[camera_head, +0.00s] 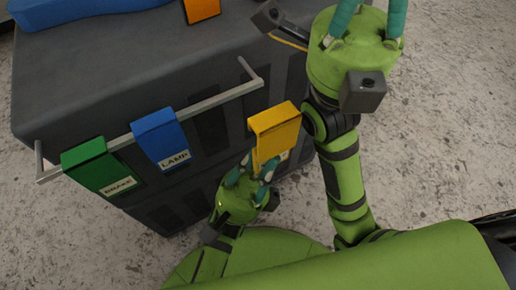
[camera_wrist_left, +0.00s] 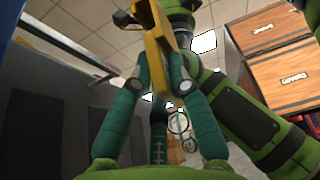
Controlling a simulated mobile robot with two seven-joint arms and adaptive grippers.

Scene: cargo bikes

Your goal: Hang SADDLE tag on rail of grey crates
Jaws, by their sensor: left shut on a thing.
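A yellow tag (camera_head: 276,135), with its folded top uppermost, is held in my left gripper (camera_head: 262,170). Its label is mostly hidden, so I cannot read it. The yellow tag also shows between the teal fingers in the left wrist view (camera_wrist_left: 157,50). The metal rail (camera_head: 215,101) runs along the side of the grey crates (camera_head: 95,75). The tag is just right of the rail's right end, apart from it.
The rail is bare between the blue tag and its right end bracket. An orange item (camera_head: 201,9) and a blue item (camera_head: 75,10) lie on the crate top. Wooden drawers (camera_wrist_left: 268,28) stand at right in the left wrist view.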

